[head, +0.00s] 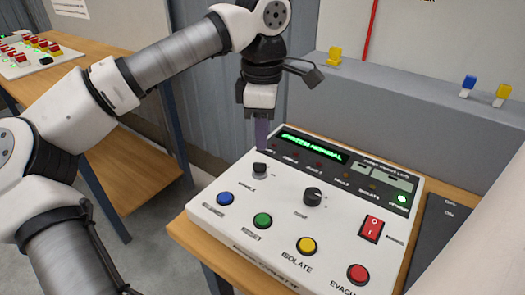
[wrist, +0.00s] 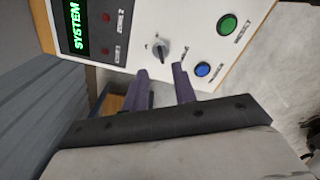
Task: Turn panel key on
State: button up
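The control panel (head: 225,195) is a white sloped box with a green lit display. The panel key (head: 260,169) is a small dark switch at the panel's upper left, and in the wrist view it is a grey, narrow-gripped piece (wrist: 161,49) on the white face. My gripper (head: 262,145) points down just above the key, with its purple fingers. In the wrist view the two fingers (wrist: 162,80) are apart, with nothing between them. Their tips lie just short of the key in the picture; I cannot tell the exact gap. The key's label is too small to read.
A black knob (head: 312,196) sits right of the key. Blue (head: 225,199), green (head: 262,221), yellow (head: 306,246) and red (head: 358,274) buttons line the front. A red rocker switch (head: 372,229) is at the right. A grey ledge (head: 410,110) stands behind.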

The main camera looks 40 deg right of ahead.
notch_tip(320, 180, up, 7)
jog(key=shift+f, duration=0.2)
dwell(0.5)
